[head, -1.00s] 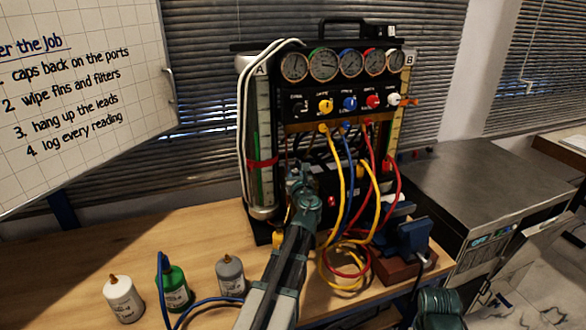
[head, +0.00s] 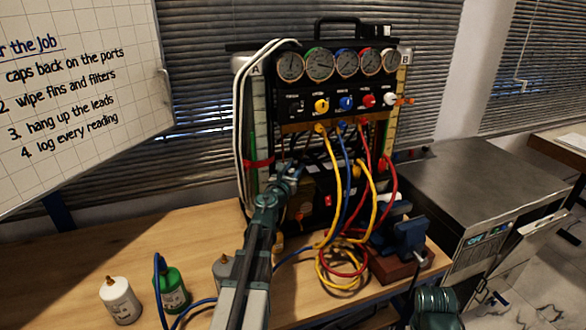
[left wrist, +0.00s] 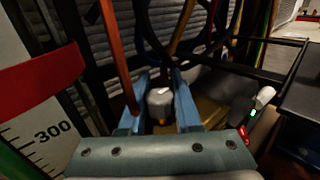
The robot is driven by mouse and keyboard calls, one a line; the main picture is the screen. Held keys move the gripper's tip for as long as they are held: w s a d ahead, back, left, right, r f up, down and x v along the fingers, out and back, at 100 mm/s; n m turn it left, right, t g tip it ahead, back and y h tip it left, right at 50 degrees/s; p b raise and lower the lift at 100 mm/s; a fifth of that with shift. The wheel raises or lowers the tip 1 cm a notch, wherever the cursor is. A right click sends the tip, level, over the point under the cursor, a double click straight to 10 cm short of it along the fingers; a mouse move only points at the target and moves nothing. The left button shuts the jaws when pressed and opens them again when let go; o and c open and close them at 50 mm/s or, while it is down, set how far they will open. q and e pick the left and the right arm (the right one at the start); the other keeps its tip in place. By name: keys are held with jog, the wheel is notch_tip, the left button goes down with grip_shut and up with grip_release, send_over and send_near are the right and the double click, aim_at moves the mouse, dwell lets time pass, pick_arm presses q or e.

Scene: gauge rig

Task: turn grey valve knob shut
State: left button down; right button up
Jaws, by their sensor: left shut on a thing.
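The grey valve knob (left wrist: 160,99) sits between the two blue fingers of my left gripper (left wrist: 160,86) in the left wrist view. A short white mark shows on its face. The gripper is shut on the knob. In the head view my left gripper (head: 290,171) reaches into the lower left of the gauge rig (head: 325,125), and the knob cannot be made out there.
Yellow, blue and red hoses (head: 332,165) hang close to the right of my left gripper. An orange-red rod or tube (left wrist: 116,55) rises beside the left finger. A white bottle (head: 121,300) and a green bottle (head: 172,291) stand on the bench; a grey bottle (head: 221,267) is partly hidden.

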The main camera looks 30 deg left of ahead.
pick_arm(q)
jog(key=shift+d+m+h, duration=0.1)
jog(key=shift+m+h, duration=0.4)
jog(key=shift+h, duration=0.3)
jog(key=c, duration=0.6)
grip_release()
jog(key=shift+s+d, duration=0.1)
